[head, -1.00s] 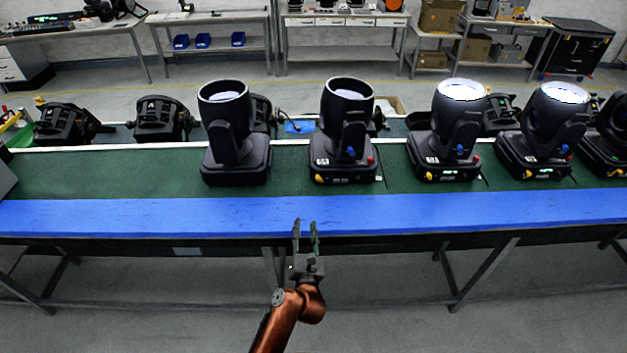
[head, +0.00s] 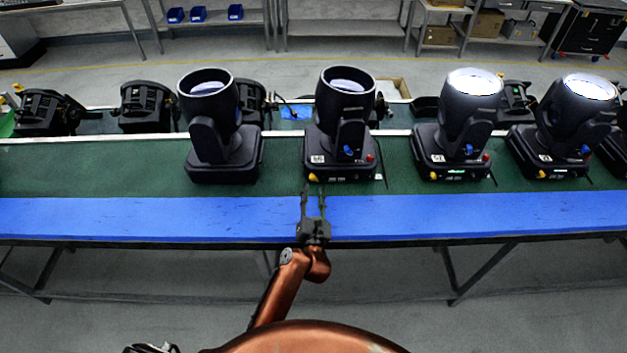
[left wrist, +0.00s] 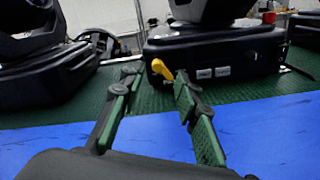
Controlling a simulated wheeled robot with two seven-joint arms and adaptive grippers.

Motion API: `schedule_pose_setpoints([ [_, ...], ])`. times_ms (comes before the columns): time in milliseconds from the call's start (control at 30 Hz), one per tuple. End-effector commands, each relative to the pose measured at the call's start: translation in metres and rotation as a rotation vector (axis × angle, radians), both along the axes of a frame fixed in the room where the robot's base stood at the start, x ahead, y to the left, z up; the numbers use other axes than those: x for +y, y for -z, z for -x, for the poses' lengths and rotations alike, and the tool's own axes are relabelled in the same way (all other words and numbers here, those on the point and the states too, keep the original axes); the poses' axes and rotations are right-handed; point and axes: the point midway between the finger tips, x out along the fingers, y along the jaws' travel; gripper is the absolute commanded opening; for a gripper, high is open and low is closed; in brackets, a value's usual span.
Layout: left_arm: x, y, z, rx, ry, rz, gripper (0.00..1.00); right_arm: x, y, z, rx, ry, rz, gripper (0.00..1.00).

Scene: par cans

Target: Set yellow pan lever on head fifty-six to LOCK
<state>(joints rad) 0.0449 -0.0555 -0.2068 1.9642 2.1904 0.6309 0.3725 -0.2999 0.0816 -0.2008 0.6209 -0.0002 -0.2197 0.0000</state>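A black moving head light (head: 340,125) stands on the green bench top with its lens facing up. Its number is too small to read. Its yellow lever (head: 313,177) is low on the front of the base, toward the left. In the left wrist view the yellow lever (left wrist: 162,69) lies slanted, beside two pale labels that I cannot read. My left gripper (head: 313,190) is open and empty, just in front of that base. In the left wrist view its two fingertips (left wrist: 156,78) are apart on either side of the lever, seemingly short of it.
A similar head (head: 212,130) stands to the left. Two lit heads (head: 467,120) (head: 575,120) stand to the right, with more at the edge. A blue strip (head: 150,218) runs along the bench's front edge and is clear. Black fixtures lie behind.

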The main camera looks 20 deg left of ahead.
Motion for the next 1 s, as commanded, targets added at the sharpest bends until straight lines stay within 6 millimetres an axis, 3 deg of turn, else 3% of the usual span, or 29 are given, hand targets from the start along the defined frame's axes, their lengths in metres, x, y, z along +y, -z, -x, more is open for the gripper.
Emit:
schedule_pose_setpoints([
  [167,0.01,-0.001,-0.027,-0.002,-0.004,0.0,0.3,-0.003,0.0,0.018,0.023,0.004,0.003,0.0],
  [367,0.015,0.0,-0.043,0.001,-0.004,0.0,0.3,-0.002,0.0,0.007,0.01,0.001,0.002,0.0],
  [667,0.013,0.0,-0.045,0.0,-0.001,0.0,0.3,0.0,-0.001,-0.007,-0.009,-0.001,0.0,0.0],
  [1000,0.013,0.0,-0.045,0.0,0.0,0.0,0.06,0.004,0.0,0.001,0.0,0.003,-0.004,0.0],
])
